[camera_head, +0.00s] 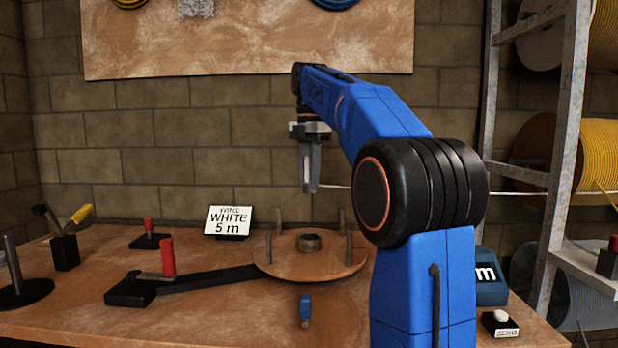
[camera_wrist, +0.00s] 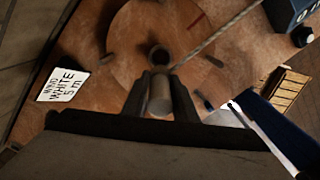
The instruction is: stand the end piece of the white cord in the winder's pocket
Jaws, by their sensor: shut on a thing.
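My gripper (camera_head: 311,186) hangs above the winder's round disc (camera_head: 285,266), fingers pointing down. It is shut on the cord's end piece (camera_wrist: 160,98), a grey cylinder upright between the fingers in the wrist view. The white cord (camera_head: 505,194) runs from the fingers off to the right, partly hidden by my arm. It also shows in the wrist view (camera_wrist: 215,37), slanting up right. The dark round pocket (camera_head: 310,241) is in the disc's middle, below the gripper. In the wrist view the pocket (camera_wrist: 158,54) lies just beyond the end piece. The end piece is apart from it.
Several upright pegs (camera_head: 349,247) ring the disc. A crank arm with a red handle (camera_head: 168,258) reaches left. A sign (camera_head: 229,220) reading "WHITE 5 m" stands behind. A small blue tool (camera_head: 305,308) lies in front. Cord reels (camera_head: 575,160) are on the rack at right.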

